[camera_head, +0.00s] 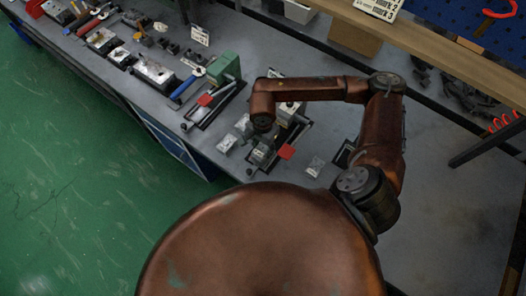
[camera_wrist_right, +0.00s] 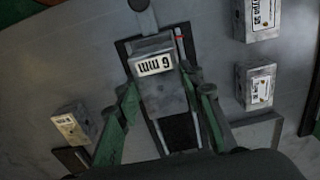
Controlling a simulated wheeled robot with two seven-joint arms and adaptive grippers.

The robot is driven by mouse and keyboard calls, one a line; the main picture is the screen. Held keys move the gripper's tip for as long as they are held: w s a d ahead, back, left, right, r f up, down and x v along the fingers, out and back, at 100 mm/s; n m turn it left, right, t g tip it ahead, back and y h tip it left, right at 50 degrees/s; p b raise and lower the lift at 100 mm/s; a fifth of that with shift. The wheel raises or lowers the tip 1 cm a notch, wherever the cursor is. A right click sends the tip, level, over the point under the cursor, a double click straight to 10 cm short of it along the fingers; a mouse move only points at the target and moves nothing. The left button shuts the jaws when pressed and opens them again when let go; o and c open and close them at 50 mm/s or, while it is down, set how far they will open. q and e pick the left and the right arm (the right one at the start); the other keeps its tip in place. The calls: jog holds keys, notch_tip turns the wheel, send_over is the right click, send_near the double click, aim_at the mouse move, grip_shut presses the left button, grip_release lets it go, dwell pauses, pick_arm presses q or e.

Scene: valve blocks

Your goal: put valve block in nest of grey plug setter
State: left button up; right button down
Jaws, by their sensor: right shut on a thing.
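My right arm reaches left over the grey bench in the head view, and its gripper (camera_head: 262,148) points down at the grey plug setter (camera_head: 292,132), partly hiding it. In the wrist view the green-sided fingers of the right gripper (camera_wrist_right: 168,98) are shut on a grey valve block (camera_wrist_right: 168,97). A white "6 mm" label (camera_wrist_right: 155,65) shows at its far end; I cannot tell whether the label belongs to the block or the setter. The setter's dark base (camera_wrist_right: 182,132) lies below. Whether the block touches the nest is hidden. My left gripper is not in view.
A green plug setter (camera_head: 224,68) with a red tag stands to the left. Loose labelled blocks lie around the grey setter: one left (camera_wrist_right: 72,125), two right (camera_wrist_right: 258,88), (camera_wrist_right: 262,18). The bench's front edge is close. The bench is clearer at lower right.

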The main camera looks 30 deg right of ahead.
aim_at(263, 152)
notch_tip(263, 152, down, 4)
jog(key=shift+w+d+r, duration=0.15)
jog(key=shift+r, duration=0.05)
jog(key=shift+s, duration=0.25)
jog(key=c, duration=1.8)
grip_release()
jog(key=o, duration=0.3)
jog(key=shift+w+f, duration=0.1)
jog(key=shift+w, duration=0.05)
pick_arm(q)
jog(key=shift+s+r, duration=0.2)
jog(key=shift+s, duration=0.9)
pick_arm(e)
jog(key=shift+o, duration=1)
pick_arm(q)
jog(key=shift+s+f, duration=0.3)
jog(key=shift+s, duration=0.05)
pick_arm(e)
notch_tip(263, 152, up, 12)
jog(key=shift+r, duration=0.1)
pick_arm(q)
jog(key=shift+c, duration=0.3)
pick_arm(e)
jog(key=shift+c, duration=0.3)
